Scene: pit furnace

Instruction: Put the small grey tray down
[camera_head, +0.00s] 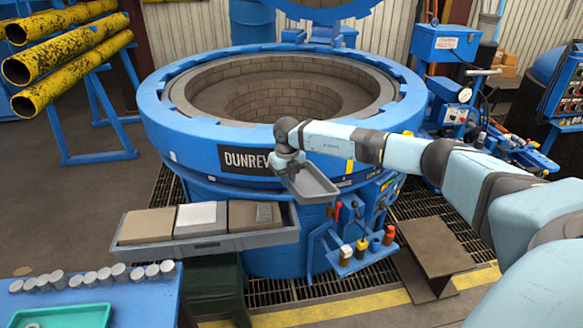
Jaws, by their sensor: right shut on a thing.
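The small grey tray (316,186) hangs in the air in front of the blue pit furnace, tilted a little in the picture. My right gripper (290,166) is shut on it at its left end. My right arm reaches in from the right side. The tray looks empty. The fingertips are small and partly hidden by the wrist. My left gripper is not in view.
The brick-lined furnace (163,125) stands open behind. A grey shelf (205,248) with several boxes is at lower left. A blue table (140,302) holds several metal cylinders and a green tray (62,317). A tool rack (345,262) and brown steel beam (425,250) stand at right.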

